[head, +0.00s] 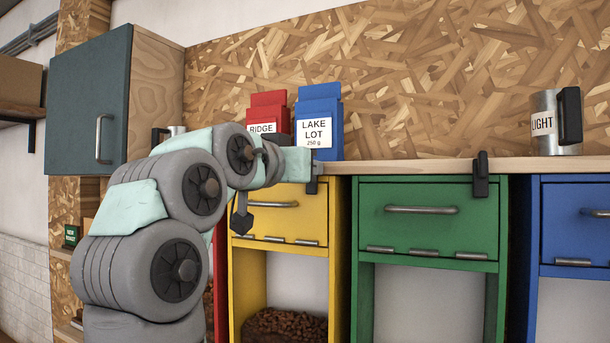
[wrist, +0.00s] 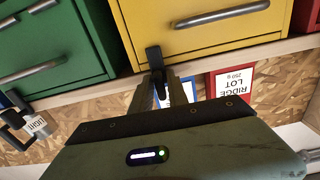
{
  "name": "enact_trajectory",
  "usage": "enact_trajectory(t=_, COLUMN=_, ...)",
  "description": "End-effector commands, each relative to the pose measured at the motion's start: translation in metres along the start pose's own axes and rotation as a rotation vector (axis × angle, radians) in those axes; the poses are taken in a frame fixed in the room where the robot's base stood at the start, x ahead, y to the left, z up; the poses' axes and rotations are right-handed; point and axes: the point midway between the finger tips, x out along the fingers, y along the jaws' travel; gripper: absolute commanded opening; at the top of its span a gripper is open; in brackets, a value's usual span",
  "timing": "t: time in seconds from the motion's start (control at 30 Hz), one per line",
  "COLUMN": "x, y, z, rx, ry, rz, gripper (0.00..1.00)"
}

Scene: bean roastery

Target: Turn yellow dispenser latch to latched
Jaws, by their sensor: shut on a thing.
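The yellow dispenser (head: 290,228) stands under the counter, its front panel closed, with a grey bar handle; it fills the top middle of the wrist view (wrist: 205,32). Its black latch (wrist: 153,57) is at the panel's edge beside the green dispenser, across the counter edge. It looks upright; in the head view its lower end (head: 312,186) shows below my gripper and the rest is hidden. My gripper (wrist: 157,80) is shut on the latch, one finger on each side; in the head view my gripper (head: 300,162) is at the counter edge.
A green dispenser (head: 428,232) with an upright black latch (head: 481,174) and a blue dispenser (head: 580,230) stand to the right. On the counter (head: 410,167) are a red bag (head: 268,112), a blue LAKE LOT bag (head: 318,105) close behind my gripper, and a metal LIGHT mug (head: 547,125).

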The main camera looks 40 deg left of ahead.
Motion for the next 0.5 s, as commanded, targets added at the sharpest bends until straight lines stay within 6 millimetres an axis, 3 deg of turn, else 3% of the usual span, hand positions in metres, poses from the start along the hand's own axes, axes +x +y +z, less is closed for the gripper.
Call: enact_trajectory(t=0.5, x=-0.0001, y=-0.0004, z=-0.0002, rx=-0.037, ry=0.0, rz=-0.001, gripper=0.0)
